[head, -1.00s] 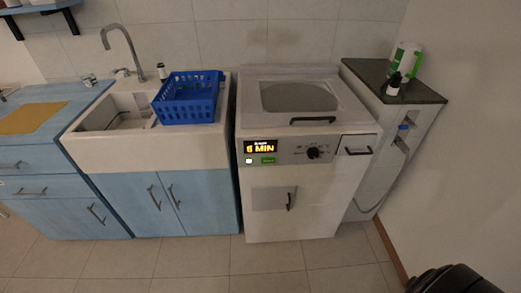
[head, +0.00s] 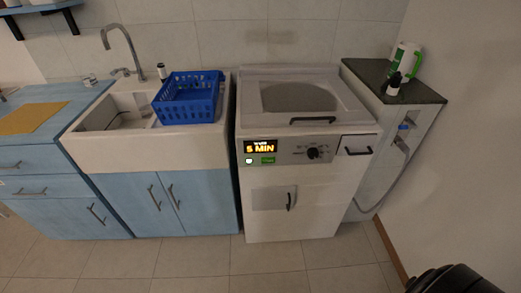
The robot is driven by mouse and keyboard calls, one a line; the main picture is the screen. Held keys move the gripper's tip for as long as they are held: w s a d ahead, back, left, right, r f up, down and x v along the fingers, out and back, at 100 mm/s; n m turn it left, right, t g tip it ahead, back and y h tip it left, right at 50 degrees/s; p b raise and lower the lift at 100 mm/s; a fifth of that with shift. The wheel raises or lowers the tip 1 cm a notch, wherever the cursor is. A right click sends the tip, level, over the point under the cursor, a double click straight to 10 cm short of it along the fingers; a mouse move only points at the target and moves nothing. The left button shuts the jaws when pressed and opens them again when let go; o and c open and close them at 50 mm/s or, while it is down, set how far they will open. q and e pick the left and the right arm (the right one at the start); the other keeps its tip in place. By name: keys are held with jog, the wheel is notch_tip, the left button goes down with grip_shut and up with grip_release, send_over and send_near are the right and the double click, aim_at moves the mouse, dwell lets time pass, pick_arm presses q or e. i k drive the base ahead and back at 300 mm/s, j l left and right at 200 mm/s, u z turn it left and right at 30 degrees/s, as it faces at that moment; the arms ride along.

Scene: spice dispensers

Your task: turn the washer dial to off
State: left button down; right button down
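The white washer (head: 265,220) stands in the middle of the head view, between the sink unit and a side counter. Its black dial (head: 313,153) is on the right part of the front control panel; the exact setting is too small to read. The lit display (head: 261,146) on the left of the panel reads 5 MIN in yellow. A green lit button (head: 268,160) and a small white one (head: 249,161) sit below it. The washer's top lid is closed. Neither of my grippers is in view.
A blue basket (head: 188,98) sits on the white sink (head: 90,150). A dark counter (head: 425,92) at the right holds a green and white jug (head: 404,60) and a small bottle (head: 394,84). A dark rounded object (head: 455,280) is at the bottom right. The floor before the washer is clear.

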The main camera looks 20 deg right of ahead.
aim_at(313, 153)
jog(key=z, duration=1.25)
